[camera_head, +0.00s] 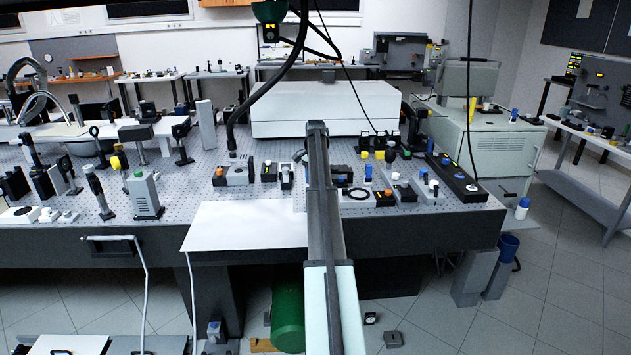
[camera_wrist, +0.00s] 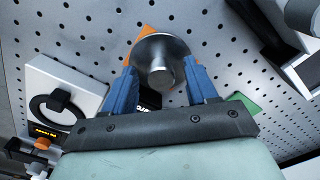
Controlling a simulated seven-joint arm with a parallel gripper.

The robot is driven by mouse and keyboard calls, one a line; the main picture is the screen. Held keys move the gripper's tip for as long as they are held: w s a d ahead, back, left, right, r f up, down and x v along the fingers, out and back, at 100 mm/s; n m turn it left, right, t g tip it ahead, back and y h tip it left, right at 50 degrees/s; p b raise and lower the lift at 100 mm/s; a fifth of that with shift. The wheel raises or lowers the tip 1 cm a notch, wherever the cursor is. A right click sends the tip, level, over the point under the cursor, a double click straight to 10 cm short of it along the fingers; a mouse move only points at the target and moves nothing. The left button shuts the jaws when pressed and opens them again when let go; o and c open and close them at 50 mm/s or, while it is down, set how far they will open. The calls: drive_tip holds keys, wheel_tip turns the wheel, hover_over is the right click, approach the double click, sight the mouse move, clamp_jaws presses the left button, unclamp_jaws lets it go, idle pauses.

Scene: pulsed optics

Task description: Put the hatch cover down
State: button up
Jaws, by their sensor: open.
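In the wrist view a round grey metal cover with a raised knob (camera_wrist: 161,72) lies between my gripper's fingertips; it looks like the hatch cover. My gripper (camera_wrist: 162,84) has two blue fingers, apart, one on each side of the knob. I cannot tell whether they touch it. An orange piece (camera_wrist: 147,32) shows beyond the cover, and a dark piece with white lettering (camera_wrist: 149,99) shows beside the knob. What the cover rests on is mostly hidden. In the head view my arm covers the gripper and the cover.
A perforated optical table (camera_head: 209,173) carries many mounts and small devices. A white box with a black ring (camera_wrist: 67,92) stands left of the gripper in the wrist view. A white sheet (camera_head: 245,224) lies at the table's front edge. A large white housing (camera_head: 290,105) stands behind.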

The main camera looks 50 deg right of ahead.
drive_tip(key=shift+r, duration=0.1)
wheel_tip(320, 180, up, 12)
idle(0.6)
idle(0.4)
